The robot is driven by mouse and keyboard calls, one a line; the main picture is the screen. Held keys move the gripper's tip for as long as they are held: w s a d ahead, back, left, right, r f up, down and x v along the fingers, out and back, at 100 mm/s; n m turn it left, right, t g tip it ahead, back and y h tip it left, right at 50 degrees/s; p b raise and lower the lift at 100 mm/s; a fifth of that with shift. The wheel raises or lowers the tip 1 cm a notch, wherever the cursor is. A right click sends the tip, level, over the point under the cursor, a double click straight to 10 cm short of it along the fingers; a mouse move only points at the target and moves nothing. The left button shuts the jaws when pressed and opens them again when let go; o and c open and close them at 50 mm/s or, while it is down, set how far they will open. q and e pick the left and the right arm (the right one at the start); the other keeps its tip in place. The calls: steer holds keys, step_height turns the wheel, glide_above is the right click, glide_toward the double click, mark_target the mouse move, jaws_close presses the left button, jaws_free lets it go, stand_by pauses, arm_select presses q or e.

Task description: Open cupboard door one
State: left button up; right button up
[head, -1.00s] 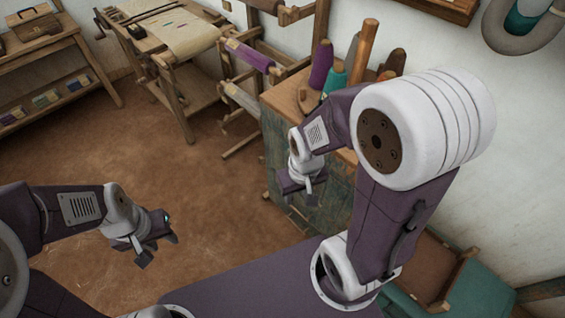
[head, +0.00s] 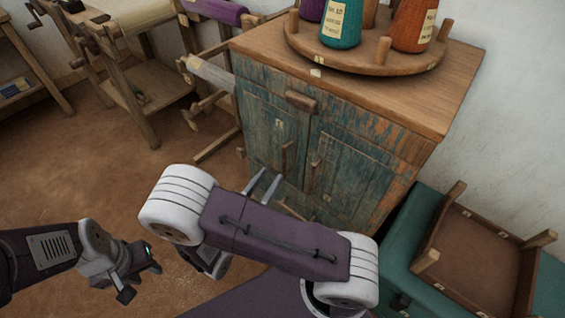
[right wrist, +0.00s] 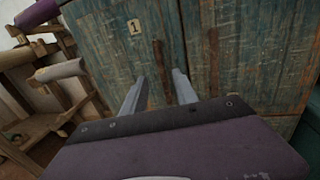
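Cupboard door one (head: 262,130) is the left door of a worn blue-green wooden cupboard and appears shut. It bears a small "1" label (head: 278,123), also visible in the right wrist view (right wrist: 134,27). Its upright wooden handle (head: 285,158) is near the door's right edge. My right gripper (head: 269,172) is open in front of the door's lower part. In the right wrist view its fingers (right wrist: 160,77) lie either side of the handle (right wrist: 158,58) in line of sight; I cannot tell whether they reach around it. My left gripper (head: 139,278) is open and empty over the floor.
Door two (head: 352,172), with its own handle (head: 315,175), adjoins on the right. A round tray (head: 300,45) of yarn cones stands on the cupboard top. An upturned stool (head: 475,255) lies on a teal chest at right. A wooden loom frame (head: 215,75) stands close at left.

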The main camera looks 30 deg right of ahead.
mark_target(283, 160)
steer(key=b+x, duration=0.3)
steer(key=x, duration=0.5)
steer(key=shift+w+d+f, duration=0.1)
steer(key=shift+d, duration=0.2)
steer(key=shift+w+d, duration=0.15)
jaws_close()
stand_by(0.9)
